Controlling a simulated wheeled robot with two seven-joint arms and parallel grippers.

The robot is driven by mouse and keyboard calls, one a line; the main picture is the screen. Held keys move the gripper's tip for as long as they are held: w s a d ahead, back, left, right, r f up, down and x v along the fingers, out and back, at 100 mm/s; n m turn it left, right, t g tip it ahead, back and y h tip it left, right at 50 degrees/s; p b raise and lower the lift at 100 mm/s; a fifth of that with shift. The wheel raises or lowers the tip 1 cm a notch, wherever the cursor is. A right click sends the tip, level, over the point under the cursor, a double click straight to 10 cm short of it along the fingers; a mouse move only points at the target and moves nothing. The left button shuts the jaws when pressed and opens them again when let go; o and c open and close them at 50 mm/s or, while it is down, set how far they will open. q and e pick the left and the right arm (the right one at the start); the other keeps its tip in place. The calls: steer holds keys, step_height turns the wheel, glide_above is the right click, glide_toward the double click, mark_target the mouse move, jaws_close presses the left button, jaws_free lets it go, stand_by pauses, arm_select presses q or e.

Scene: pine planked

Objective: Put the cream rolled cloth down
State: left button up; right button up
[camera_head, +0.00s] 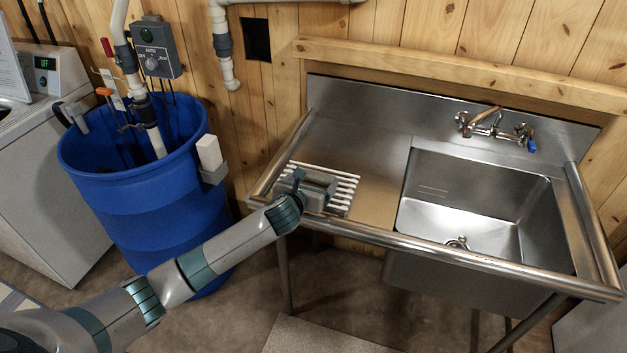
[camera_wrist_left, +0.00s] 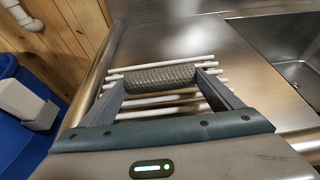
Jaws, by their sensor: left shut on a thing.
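My left gripper (camera_head: 318,190) is over the white slatted rack (camera_head: 345,180) on the flat left part of the steel sink unit. In the left wrist view the left gripper (camera_wrist_left: 160,84) is shut on the rolled cloth (camera_wrist_left: 158,76), which lies crosswise between the fingers. The cloth looks grey-beige and woven in this light. White slats of the rack (camera_wrist_left: 190,59) show beyond and under it. I cannot tell whether the cloth touches the slats. In the head view the gripper mostly hides the cloth. My right gripper is not in view.
The sink basin (camera_head: 480,205) with its tap (camera_head: 495,128) is to the right of the rack. A blue barrel (camera_head: 140,190) with pipes stands to the left, close to my arm. The steel drainboard (camera_head: 375,150) behind and right of the rack is clear.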

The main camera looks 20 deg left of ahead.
arm_select(q)
steer(key=shift+f, duration=0.15)
steer(key=o, duration=1)
steer(key=shift+s, duration=0.15)
steer(key=shift+s+r, duration=0.2)
steer(key=shift+r, duration=0.1)
steer(key=b+v, duration=0.1)
steer(key=v, duration=1)
steer(key=shift+s+b, duration=0.15)
steer(key=shift+b, duration=0.25)
